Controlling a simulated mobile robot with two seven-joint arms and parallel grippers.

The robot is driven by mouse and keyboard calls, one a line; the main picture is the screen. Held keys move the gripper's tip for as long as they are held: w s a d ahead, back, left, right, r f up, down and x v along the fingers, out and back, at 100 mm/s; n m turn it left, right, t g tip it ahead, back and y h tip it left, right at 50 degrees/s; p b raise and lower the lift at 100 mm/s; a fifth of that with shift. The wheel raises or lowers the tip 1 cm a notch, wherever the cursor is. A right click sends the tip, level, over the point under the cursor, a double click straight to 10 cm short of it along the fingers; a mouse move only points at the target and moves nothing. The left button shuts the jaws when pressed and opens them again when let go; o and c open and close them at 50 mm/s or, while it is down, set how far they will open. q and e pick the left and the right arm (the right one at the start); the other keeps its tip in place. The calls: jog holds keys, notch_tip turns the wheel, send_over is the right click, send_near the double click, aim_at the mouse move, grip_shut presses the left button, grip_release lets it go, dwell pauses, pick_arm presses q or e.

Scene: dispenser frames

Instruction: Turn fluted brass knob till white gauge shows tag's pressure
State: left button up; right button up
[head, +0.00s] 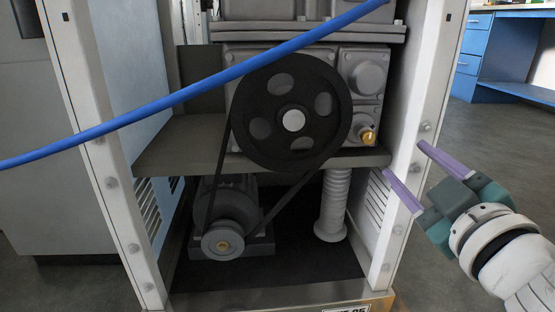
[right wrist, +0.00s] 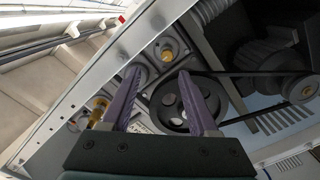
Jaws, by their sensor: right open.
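A round brass-yellow knob (head: 368,136) sits at the lower right of the grey pump housing, right of the black pulley. It also shows in the right wrist view (right wrist: 167,55), just beyond the fingertips. A second, longer brass piece (right wrist: 97,112) shows at the left of that view. I cannot tell which of the two is fluted. I make out no white gauge face or readable pressure tag. My right gripper (head: 403,158) is open and empty, its purple fingers in front of the cabinet's right post, to the right of and lower than the yellow knob. My left gripper is not in view.
A large black pulley (head: 250,127) and belt run down to a motor (head: 212,203). A blue hose (head: 160,105) crosses in front. The white right post (head: 418,100) edges the cabinet opening. A blue bench (head: 474,43) stands far right, with open floor before it.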

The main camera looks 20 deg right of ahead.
aim_at(370, 139)
jog(key=shift+y, duration=0.3)
jog(key=x, duration=0.3)
jog(key=b+x, duration=0.1)
jog(key=x, duration=0.2)
jog(key=a+b+x, duration=0.1)
jog(key=x, duration=0.2)
jog(key=shift+w+d+f, duration=0.1)
jog(key=shift+w+f, duration=0.1)
jog(key=shift+f, duration=0.15)
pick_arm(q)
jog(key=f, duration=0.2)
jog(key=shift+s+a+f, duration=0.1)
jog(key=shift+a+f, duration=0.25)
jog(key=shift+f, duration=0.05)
pick_arm(e)
jog(key=shift+w, duration=0.4)
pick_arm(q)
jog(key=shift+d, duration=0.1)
pick_arm(e)
jog(key=shift+d, duration=0.1)
jog(key=c, duration=0.3)
grip_shut()
